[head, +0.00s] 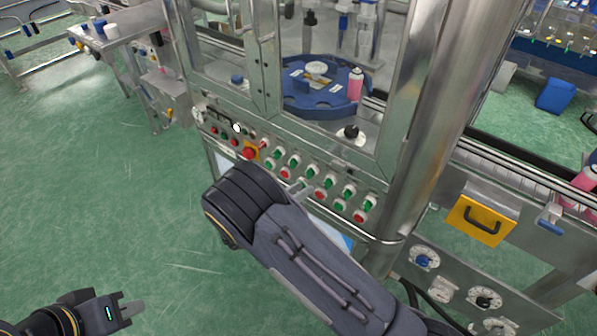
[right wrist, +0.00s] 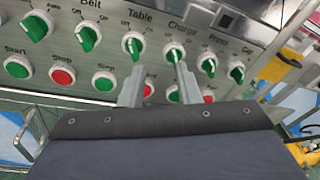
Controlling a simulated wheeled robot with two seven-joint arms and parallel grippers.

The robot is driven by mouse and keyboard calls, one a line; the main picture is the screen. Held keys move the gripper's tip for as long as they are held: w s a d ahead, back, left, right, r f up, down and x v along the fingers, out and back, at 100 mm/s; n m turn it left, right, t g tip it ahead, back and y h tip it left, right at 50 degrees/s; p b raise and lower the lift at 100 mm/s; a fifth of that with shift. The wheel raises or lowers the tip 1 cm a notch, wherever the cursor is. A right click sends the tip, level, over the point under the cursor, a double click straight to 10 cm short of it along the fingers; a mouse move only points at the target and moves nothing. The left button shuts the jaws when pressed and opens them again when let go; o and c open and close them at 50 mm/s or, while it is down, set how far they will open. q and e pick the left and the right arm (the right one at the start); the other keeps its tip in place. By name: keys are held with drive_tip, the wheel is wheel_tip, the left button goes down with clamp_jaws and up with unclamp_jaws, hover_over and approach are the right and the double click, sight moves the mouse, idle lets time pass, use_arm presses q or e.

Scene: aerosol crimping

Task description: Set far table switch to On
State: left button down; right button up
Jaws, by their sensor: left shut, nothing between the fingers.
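In the right wrist view the Table switch (right wrist: 134,44) is a white round knob with a green handle, under the label "Table". Its handle stands nearly upright; the small position words around it are too blurred to read surely. My right gripper (right wrist: 160,68) is open and empty, its left finger just below the Table switch and its right finger just below the Charge switch (right wrist: 174,53). In the head view my right arm hides most of that gripper in front of the control panel (head: 225,143). My left gripper (head: 125,308) is shut and empty, low over the green floor.
The Belt switch (right wrist: 88,38) is left of the Table switch. Start and stop buttons, including a red one (right wrist: 62,76), lie below. A red emergency button (head: 249,153) sits on the panel. A metal post (head: 425,130) stands right.

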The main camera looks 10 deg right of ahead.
sight(306, 173)
drive_tip(key=w+d+n+t, duration=0.1)
drive_tip(key=w, duration=0.1)
drive_tip(key=w+d+n+p, duration=0.1)
drive_tip(key=w, duration=0.1)
drive_tip(key=w+d+f+t+p, duration=0.1)
drive_tip(key=w, duration=0.1)
drive_tip(key=shift+n+t, duration=0.3)
drive_tip(key=shift+n, duration=0.1)
drive_tip(key=shift+a, duration=0.1)
clamp_jaws()
